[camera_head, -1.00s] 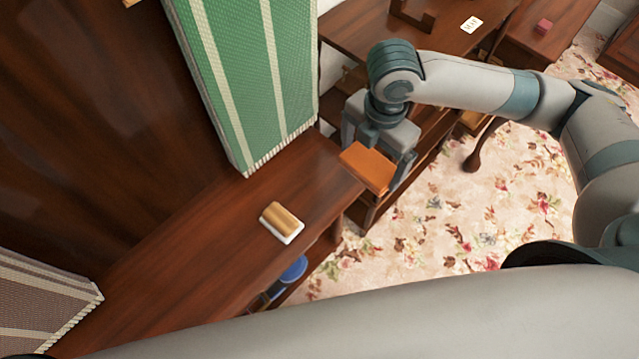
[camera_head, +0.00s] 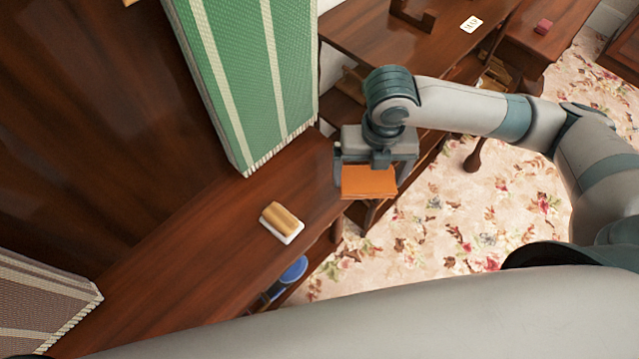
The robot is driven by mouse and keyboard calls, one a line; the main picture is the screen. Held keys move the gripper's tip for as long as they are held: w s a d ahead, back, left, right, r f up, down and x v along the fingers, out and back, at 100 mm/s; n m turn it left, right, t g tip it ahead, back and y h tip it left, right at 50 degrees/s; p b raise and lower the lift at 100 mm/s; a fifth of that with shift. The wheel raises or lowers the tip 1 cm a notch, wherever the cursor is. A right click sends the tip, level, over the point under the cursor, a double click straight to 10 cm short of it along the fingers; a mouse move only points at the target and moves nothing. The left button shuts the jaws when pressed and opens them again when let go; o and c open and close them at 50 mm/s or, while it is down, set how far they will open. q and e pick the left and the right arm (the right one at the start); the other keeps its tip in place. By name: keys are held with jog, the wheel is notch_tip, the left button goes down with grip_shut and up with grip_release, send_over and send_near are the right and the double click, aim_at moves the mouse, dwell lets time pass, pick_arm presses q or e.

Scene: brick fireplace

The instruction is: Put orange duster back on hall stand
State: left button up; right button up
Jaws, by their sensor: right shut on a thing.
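The orange duster (camera_head: 369,182) is a flat orange block. My right gripper (camera_head: 368,172) is shut on it and points down, with the duster between its fingers. The duster is at the right end of the dark wooden hall stand (camera_head: 195,235), over or just at its edge; I cannot tell whether it touches the wood. A second duster, tan with a white base (camera_head: 282,222), lies on the stand to the left of the gripper. My left gripper is not in view.
A green striped cloth (camera_head: 250,80) hangs over the stand, and a grey-brown striped cloth (camera_head: 40,300) is at lower left. A blue round object (camera_head: 293,269) is on a lower shelf. A wooden desk (camera_head: 440,45) stands behind. Bare stand surface lies around the tan duster.

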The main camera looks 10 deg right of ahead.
jog(key=w+a+f+p, duration=0.1)
jog(key=w+a+f, duration=0.1)
jog(key=a, duration=0.1)
jog(key=w+a+f+p, duration=0.1)
jog(key=w+a+f, duration=0.1)
jog(key=w, duration=0.1)
jog(key=w+a+f, duration=0.3)
jog(key=shift+a+p, duration=0.3)
jog(key=shift+p, duration=0.1)
jog(key=shift+f, duration=0.1)
notch_tip(320, 180, down, 2)
jog(key=shift+s+f+p, duration=0.1)
jog(key=shift+f+p, duration=0.15)
jog(key=shift+p, duration=0.3)
jog(key=shift+f, duration=0.65)
jog(key=shift+f, duration=0.25)
